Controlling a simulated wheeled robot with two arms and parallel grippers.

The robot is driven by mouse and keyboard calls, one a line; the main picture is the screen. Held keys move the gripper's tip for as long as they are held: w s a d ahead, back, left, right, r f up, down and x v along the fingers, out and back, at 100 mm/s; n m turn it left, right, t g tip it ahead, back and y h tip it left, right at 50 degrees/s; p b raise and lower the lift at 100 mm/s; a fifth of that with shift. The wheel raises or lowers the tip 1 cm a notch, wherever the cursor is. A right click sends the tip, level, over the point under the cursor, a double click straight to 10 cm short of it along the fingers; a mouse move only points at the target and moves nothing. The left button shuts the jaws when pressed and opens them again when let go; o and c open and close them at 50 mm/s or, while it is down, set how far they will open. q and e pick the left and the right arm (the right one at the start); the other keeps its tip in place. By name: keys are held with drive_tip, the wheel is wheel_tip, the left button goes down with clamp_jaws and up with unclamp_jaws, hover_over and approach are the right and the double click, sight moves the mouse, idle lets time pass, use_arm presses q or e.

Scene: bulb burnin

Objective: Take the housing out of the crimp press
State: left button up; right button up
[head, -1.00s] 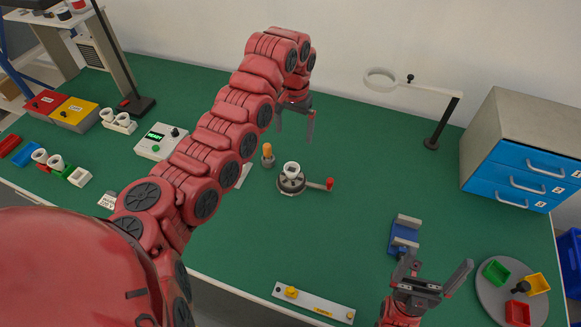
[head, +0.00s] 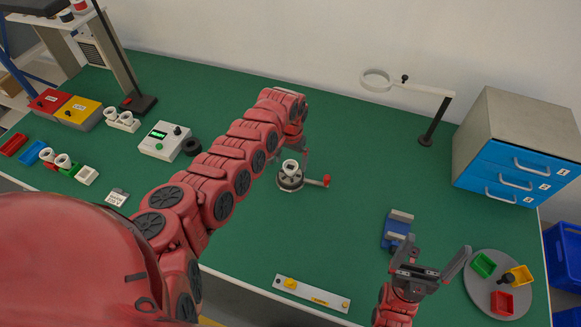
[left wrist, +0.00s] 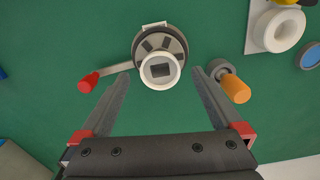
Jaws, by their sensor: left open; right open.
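The crimp press (head: 288,184) is a round grey device with a red-knobbed lever, standing on the green bench in the middle of the head view. It also shows in the left wrist view (left wrist: 176,40). The white housing (head: 290,167), a ring with a dark square centre, sits upright in the press; it also shows in the left wrist view (left wrist: 148,77). My left gripper (left wrist: 160,73) is open, its fingertips on either side of the housing in that view; I cannot tell whether they touch it. My right gripper (head: 436,250) is open and empty at the front right.
An orange-handled tool (left wrist: 237,89) stands close beside my left gripper. A blue and grey fixture (head: 397,230) and a round tray (head: 480,300) with coloured bins lie near my right gripper. A magnifier stand (head: 427,135) and drawer cabinet (head: 515,140) stand at the back right.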

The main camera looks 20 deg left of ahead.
sight(291, 166)
use_arm(q)
wheel_tip(291, 166, down, 2)
drive_tip(key=shift+s+f, duration=0.1)
drive_tip(key=shift+f, duration=0.4)
drive_tip(key=c, duration=1.4)
drive_tip(key=shift+r, duration=0.1)
